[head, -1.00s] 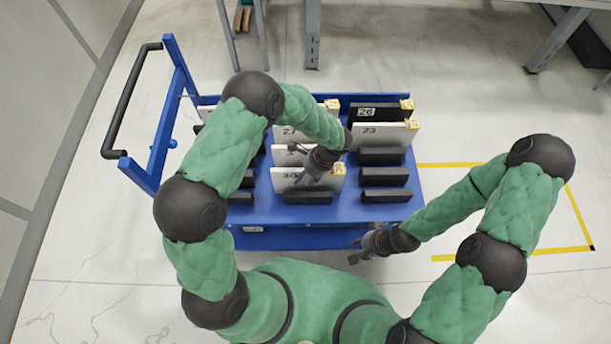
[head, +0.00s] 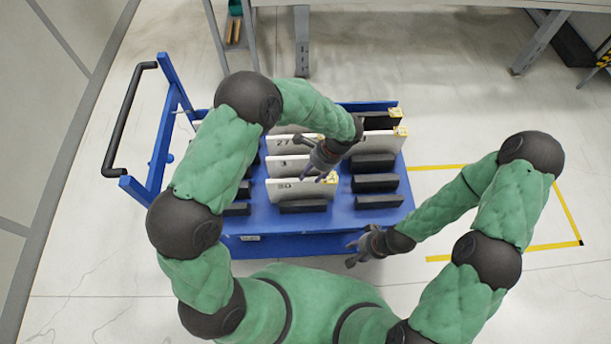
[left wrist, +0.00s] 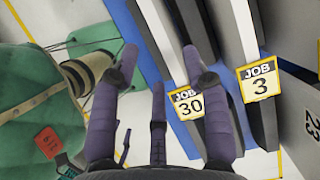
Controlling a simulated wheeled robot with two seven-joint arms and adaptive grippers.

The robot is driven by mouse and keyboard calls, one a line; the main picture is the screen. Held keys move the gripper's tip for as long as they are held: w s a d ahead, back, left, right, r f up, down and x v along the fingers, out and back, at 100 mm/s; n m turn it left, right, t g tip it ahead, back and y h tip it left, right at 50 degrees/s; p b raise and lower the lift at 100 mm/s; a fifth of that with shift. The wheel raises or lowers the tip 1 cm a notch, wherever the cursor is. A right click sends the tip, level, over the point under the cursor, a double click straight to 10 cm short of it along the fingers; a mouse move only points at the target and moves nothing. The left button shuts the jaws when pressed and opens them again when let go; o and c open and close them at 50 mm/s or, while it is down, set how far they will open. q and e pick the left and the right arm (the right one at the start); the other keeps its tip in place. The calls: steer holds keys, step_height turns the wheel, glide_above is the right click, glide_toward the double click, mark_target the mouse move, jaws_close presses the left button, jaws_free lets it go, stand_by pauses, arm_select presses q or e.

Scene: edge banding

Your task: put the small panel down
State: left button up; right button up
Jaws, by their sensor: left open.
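A white panel marked 30 (head: 300,194) stands upright in the front row of the blue cart's rack. Its yellow JOB 30 tag (left wrist: 187,103) shows in the left wrist view. My left gripper (head: 317,172) is open at the panel's right end. In the left wrist view its dark fingers (left wrist: 160,62) are spread, with panel 30 running between them; I cannot tell whether they touch it. Panel 3 (head: 290,165) stands just behind, its JOB 3 tag (left wrist: 260,80) outside the fingers. My right gripper (head: 352,252) has its fingers apart, empty, in front of the cart.
Black slotted blocks (head: 378,202) at right are empty. The cart handle (head: 130,115) is at left. Floor at right is clear inside yellow tape.

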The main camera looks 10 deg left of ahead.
arm_select(q)
steer(key=shift+v, duration=0.9)
